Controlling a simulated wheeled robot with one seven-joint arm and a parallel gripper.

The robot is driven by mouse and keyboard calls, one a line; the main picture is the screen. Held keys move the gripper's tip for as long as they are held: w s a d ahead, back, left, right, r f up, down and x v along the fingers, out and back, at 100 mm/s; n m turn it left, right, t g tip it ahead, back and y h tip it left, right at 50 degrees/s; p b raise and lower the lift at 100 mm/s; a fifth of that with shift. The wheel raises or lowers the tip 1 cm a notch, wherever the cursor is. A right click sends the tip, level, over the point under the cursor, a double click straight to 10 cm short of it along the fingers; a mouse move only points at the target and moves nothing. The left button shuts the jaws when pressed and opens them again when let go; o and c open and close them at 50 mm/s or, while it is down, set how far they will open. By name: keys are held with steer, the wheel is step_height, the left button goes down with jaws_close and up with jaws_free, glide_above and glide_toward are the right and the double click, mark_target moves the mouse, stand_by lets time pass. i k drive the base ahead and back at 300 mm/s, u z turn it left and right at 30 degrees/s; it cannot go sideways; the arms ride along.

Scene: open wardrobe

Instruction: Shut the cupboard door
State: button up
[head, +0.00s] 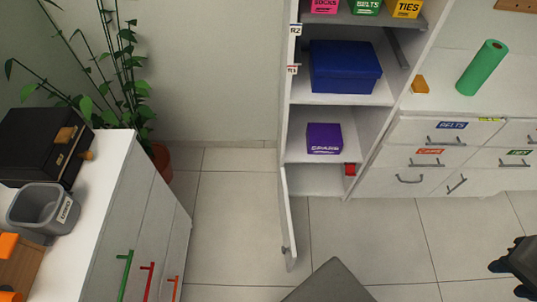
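The cupboard door (289,220) is a narrow white panel at the lower left of the open wardrobe (286,125). It stands open, swung out toward me and seen nearly edge-on, with a small handle (284,250) near its free end. A purple box (324,138) sits on the shelf above the door's level, and a small red item (350,169) shows below it. My gripper (509,281) is at the lower right edge, partly cut off. Its dark fingertips are apart with nothing seen between them. It is well to the right of the door and not touching it.
A blue box (345,67) is on a higher shelf. White drawers (400,157) stand right of the wardrobe, with a green roll (482,67) on top. A white cabinet (150,220) and a plant (118,70) are at left. Tiled floor (235,210) is clear left of the door.

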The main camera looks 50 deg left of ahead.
mark_target(289, 249)
steer(key=k, duration=0.4)
steer(key=u, duration=1.7)
steer(key=i, duration=0.5)
steer(key=z, duration=0.2)
steer(key=k, duration=0.2)
steer(key=u, duration=1.25)
